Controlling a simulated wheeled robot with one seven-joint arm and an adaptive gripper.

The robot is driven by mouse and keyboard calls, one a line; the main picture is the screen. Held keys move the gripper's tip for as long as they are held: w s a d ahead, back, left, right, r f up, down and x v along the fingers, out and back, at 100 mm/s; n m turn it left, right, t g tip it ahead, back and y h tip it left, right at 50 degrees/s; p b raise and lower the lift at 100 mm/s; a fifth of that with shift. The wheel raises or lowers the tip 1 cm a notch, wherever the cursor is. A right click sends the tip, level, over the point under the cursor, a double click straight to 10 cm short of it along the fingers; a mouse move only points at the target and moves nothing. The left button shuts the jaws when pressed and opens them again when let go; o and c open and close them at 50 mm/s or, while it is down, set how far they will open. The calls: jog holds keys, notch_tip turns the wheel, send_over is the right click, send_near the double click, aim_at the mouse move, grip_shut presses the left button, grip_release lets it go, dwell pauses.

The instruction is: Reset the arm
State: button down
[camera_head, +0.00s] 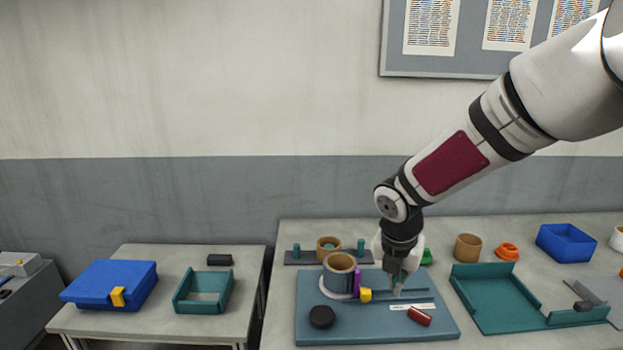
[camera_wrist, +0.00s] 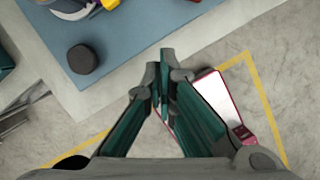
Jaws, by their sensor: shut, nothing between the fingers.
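My gripper (camera_head: 397,290) hangs from my arm over the right part of the blue-grey board on the table, with its fingers pointing down. In the wrist view my gripper (camera_wrist: 164,62) has its teal fingers brought together at the tips, with nothing between them. Behind the fingertips, that view shows the edge of the board (camera_wrist: 130,38) and the floor. A red block (camera_head: 419,316) and a white strip lie on the board near my gripper in the head view.
The board (camera_head: 380,331) also bears a ringed cylinder (camera_head: 339,262), a yellow block (camera_head: 365,295) and a black disc (camera_head: 321,317). A teal tray (camera_head: 482,297) lies to the right. A side table with a blue box (camera_head: 108,283) and teal box (camera_head: 181,305) stands left.

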jog(key=s+r+m+t, duration=0.1)
jog(key=s+r+m, duration=0.7)
jog(key=s+m, duration=0.4)
jog(key=s+r+m+t+y, duration=0.1)
jog(key=s+r+m, duration=0.7)
jog(key=s+m, duration=0.5)
jog(key=m, duration=0.4)
jog(key=shift+s+d+r+m+t+y, duration=0.15)
jog(key=shift+s+d+m+t+y, duration=0.15)
jog(key=shift+d, duration=0.05)
jog(key=c, duration=2.3)
grip_release()
